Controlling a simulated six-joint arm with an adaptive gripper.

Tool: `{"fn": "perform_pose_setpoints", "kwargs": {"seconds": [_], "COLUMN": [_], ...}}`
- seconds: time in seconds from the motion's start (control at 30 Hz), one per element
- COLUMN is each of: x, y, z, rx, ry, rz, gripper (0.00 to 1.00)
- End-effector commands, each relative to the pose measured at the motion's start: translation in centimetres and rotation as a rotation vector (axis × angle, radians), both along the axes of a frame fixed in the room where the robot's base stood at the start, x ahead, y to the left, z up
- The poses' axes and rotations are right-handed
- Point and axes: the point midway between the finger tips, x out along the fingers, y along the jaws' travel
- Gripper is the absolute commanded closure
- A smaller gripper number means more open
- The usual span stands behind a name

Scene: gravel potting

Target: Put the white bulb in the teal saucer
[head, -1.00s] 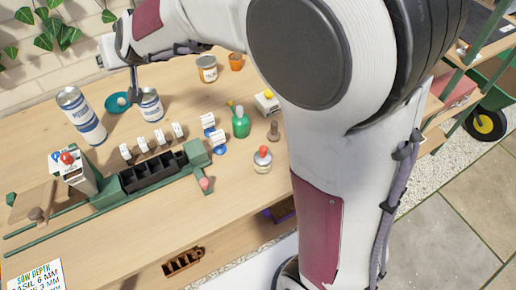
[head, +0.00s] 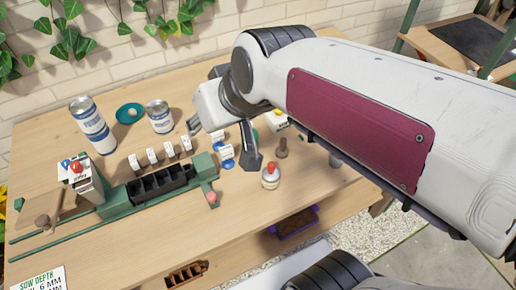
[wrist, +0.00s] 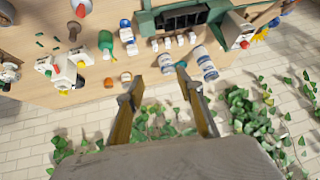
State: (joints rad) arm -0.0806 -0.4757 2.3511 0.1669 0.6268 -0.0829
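The teal saucer (head: 121,118) lies on the wooden table toward the back left in the head view, between two blue-and-white cans. The white bulb (head: 132,112) shows as a small pale round thing inside the saucer's rim. My gripper (wrist: 160,78) is open in the wrist view, its two fingers apart with nothing between them. In the head view it is to the right of the saucer, clear of it, above the table.
A tall can (head: 92,125) stands left of the saucer and a shorter can (head: 159,117) right of it. A green tray holder with black cells (head: 160,183) is in front. A red-topped bottle (head: 270,177) and a brown stamper (head: 282,148) stand farther right.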

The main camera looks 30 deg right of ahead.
Motion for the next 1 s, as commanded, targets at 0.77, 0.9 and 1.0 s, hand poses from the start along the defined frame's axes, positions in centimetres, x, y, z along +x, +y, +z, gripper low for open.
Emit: {"fn": "perform_pose_setpoints", "kwargs": {"seconds": [0.77,0.9,1.0], "x": [-12.0,-12.0,-11.9], "y": [-5.4,-5.4,-5.4], "z": [-3.5,-3.5,-3.5], "rx": [-0.117,-0.118,-0.117], "ry": [0.149,0.148,0.148], "rz": [-0.09,-0.089,-0.089], "gripper": [0.63,0.63,0.63]}}
